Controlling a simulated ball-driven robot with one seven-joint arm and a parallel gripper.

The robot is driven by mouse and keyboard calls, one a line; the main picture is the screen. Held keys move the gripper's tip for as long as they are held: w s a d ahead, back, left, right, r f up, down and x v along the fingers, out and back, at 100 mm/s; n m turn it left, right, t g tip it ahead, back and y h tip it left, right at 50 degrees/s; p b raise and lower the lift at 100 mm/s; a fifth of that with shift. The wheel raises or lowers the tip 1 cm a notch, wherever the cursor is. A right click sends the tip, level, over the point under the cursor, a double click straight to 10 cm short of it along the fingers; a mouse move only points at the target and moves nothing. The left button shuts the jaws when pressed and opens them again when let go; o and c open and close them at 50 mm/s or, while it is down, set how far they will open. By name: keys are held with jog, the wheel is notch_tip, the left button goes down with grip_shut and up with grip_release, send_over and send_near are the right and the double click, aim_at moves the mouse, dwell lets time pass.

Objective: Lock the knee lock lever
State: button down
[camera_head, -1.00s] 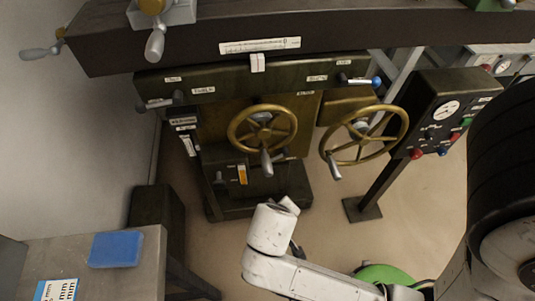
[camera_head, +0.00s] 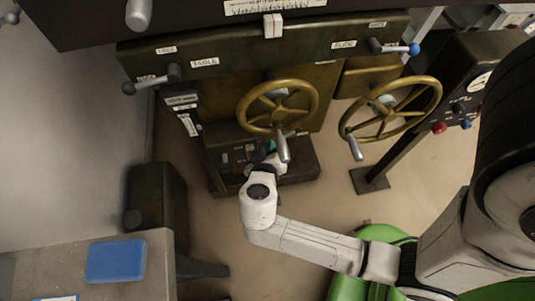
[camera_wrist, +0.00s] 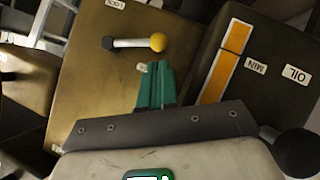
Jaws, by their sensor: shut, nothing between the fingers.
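In the wrist view a lever (camera_wrist: 136,43) with a silver shaft, a dark hub at its left end and a yellow ball at its right end sits on the brass-coloured face. A label, partly cut off, lies above it. I take this for the knee lock lever; I cannot make it out in the head view. My gripper (camera_wrist: 157,66) has green fingers that are shut and empty. In the picture the fingertips lie just below the lever's yellow end, seemingly apart from it. In the head view my gripper (camera_head: 270,147) is small and partly hidden, below the left handwheel.
Two brass handwheels (camera_head: 245,114) (camera_head: 436,105) with grey handles stand close above and right of my gripper. A dark box with an orange strip (camera_wrist: 224,62) is right of the lever. A blue-knobbed lever (camera_head: 394,48) is higher up. A grey table (camera_head: 160,265) stands at lower left.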

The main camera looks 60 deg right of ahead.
jog(key=shift+x, duration=1.3)
jog(key=shift+f, duration=0.1)
jog(key=s+d+f+n+g+h+b, duration=0.2)
jog(key=s+d+f+n+h+b, duration=0.1)
jog(key=f+n+h+b, duration=0.4)
jog(key=shift+s+f+n+h+b, duration=0.4)
jog(key=shift+s+f+n+b, duration=0.35)
jog(key=shift+n, duration=0.75)
jog(key=shift+w+d+f, duration=0.1)
jog(key=shift+d+f, duration=0.05)
